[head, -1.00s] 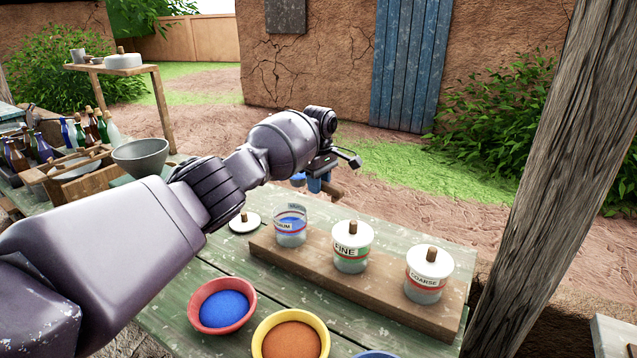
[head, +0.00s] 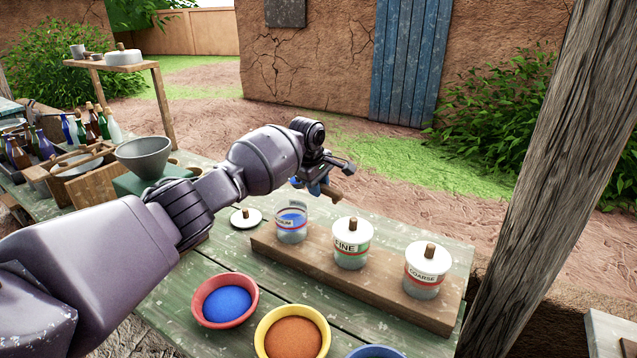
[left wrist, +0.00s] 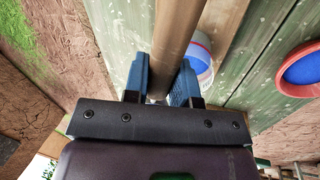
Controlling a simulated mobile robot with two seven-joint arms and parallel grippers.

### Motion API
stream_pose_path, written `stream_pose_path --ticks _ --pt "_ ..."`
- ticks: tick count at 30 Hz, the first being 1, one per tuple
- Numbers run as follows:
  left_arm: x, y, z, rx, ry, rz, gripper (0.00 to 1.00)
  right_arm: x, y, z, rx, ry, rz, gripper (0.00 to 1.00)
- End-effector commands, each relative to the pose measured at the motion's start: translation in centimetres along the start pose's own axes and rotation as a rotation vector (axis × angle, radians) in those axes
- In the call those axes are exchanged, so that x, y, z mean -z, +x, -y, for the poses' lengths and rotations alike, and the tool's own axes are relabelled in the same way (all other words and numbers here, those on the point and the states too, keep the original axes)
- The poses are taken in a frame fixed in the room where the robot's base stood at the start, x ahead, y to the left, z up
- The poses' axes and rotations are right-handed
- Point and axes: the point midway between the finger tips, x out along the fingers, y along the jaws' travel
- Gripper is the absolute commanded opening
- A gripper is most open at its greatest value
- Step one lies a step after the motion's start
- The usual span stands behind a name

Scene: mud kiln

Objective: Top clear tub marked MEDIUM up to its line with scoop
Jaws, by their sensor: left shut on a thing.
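The clear tub marked MEDIUM (head: 291,227) stands open at the left end of a wooden board, with blue material inside and a red line round it. Its white lid (head: 246,218) lies on the table to its left. My left gripper (head: 318,188) is shut on the brown wooden handle of the scoop (head: 334,193), above and behind the tub. In the left wrist view the handle (left wrist: 176,40) runs between the blue fingers, with part of the tub (left wrist: 200,58) beside it. The scoop's bowl is hard to make out. My right gripper is out of view.
Lidded FINE (head: 352,245) and COARSE (head: 427,272) tubs stand on the same board (head: 310,262). A red bowl of blue material (head: 225,301) and a yellow bowl of orange material (head: 292,337) are in front.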

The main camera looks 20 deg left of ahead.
Motion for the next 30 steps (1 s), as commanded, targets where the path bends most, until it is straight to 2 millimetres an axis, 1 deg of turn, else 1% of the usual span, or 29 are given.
stream_pose_path --ticks 3,11,19,30 --pt "0.0 0.6 0.3 -0.053 0.000 0.001 0.00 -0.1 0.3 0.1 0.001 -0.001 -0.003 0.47" --pt "0.0 1.0 0.4 -0.140 0.000 0.000 0.00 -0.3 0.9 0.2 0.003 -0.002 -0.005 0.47" --pt "0.0 1.4 0.6 -0.209 0.001 0.001 0.00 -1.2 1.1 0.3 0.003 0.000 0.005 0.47" --pt "0.0 1.7 0.8 -0.281 0.001 0.000 0.00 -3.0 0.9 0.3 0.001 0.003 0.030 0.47"
